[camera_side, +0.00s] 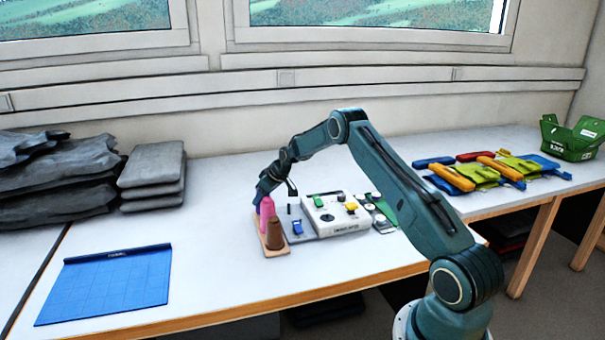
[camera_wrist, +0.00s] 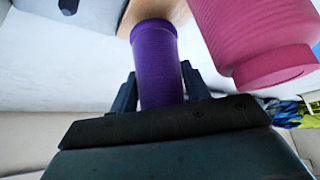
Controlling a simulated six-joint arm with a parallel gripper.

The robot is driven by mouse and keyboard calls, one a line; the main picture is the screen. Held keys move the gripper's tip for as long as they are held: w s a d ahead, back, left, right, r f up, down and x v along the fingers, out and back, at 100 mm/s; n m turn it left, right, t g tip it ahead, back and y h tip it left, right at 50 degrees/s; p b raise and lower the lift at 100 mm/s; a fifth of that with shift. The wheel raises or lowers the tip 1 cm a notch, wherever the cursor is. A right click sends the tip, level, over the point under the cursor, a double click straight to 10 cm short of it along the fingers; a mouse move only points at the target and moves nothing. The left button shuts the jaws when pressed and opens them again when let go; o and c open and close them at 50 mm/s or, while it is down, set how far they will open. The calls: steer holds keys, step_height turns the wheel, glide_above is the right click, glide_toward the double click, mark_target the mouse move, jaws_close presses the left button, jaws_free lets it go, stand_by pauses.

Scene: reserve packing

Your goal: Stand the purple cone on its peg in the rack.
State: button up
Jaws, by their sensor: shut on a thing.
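The purple cone (camera_wrist: 158,62) is between the two fingers of my gripper (camera_wrist: 158,86) in the wrist view, and they are shut on it. In the side view my gripper (camera_side: 262,192) is low at the back end of the wooden rack (camera_side: 264,247), and the purple cone is hard to make out there. Part of the rack (camera_wrist: 140,10) shows beyond the purple cone in the wrist view. I cannot tell whether the cone touches the rack or sits on a peg. A pink cone (camera_side: 266,214) and a brown cone (camera_side: 275,235) stand on the rack.
The pink cone (camera_wrist: 262,38) is close to the right of the purple cone in the wrist view. A grey and white device (camera_side: 335,214) with coloured switches stands right of the rack. A blue mat (camera_side: 105,285) lies at the left, with bare table between.

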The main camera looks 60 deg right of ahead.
steer(key=shift+s+a+f, duration=0.1)
steer(key=shift+s+f, duration=0.05)
steer(key=shift+f, duration=0.45)
steer(key=shift+s+f, duration=0.15)
steer(key=shift+f, duration=0.45)
steer(key=shift+s+a+f, duration=0.15)
steer(key=shift+s+f, duration=0.05)
steer(key=shift+f, duration=0.3)
steer(key=shift+s+a+f, duration=0.15)
steer(key=shift+s+f, duration=0.05)
steer(key=shift+f, duration=0.25)
stand_by(1.0)
steer(key=o, duration=1.5)
steer(key=shift+o, duration=0.2)
steer(key=shift+r, duration=0.15)
step_height(320, 180, up, 10)
steer(key=shift+w+d, duration=0.15)
steer(key=shift+w, duration=0.1)
stand_by(0.5)
stand_by(0.4)
